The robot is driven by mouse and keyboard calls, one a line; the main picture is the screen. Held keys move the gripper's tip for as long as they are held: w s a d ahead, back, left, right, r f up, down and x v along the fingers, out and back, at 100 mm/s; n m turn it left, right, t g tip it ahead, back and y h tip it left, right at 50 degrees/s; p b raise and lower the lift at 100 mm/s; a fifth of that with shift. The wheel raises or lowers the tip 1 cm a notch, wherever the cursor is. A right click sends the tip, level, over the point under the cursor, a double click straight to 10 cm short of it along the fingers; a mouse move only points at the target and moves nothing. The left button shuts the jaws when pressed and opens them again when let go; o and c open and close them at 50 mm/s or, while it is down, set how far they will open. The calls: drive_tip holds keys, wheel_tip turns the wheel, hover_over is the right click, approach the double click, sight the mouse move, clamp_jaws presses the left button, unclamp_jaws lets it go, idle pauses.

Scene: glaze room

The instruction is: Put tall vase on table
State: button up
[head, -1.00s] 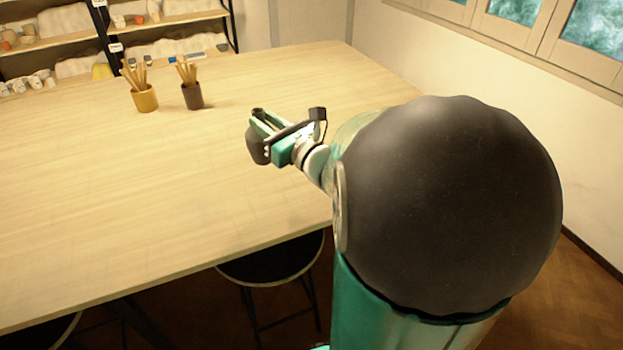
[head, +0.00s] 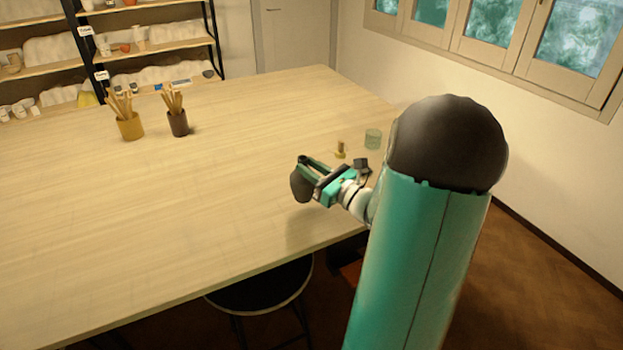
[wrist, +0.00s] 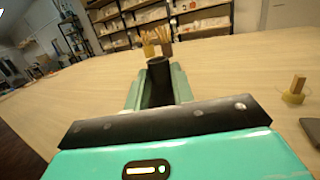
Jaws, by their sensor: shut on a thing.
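The tall vase (head: 301,186) is dark, with a rounded body. My gripper (head: 308,168) is shut on it, and its body hangs below the fingers over the near right part of the wooden table (head: 180,210). In the wrist view the vase's dark neck (wrist: 159,72) stands between the green fingers, and its lower part is hidden. In the head view I cannot tell whether its base touches the tabletop.
A yellow cup of sticks (head: 130,126) and a dark cup of sticks (head: 178,122) stand at the back left. A small yellow object (head: 340,152) and a green glass (head: 373,139) stand right of my gripper. A stool (head: 262,290) is by the near edge. The table's left side is clear.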

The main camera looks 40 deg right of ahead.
drive_tip(key=shift+d+f, duration=0.1)
drive_tip(key=shift+f, duration=1.55)
drive_tip(key=shift+f, duration=0.1)
drive_tip(key=o, duration=0.8)
drive_tip(key=shift+o, duration=0.2)
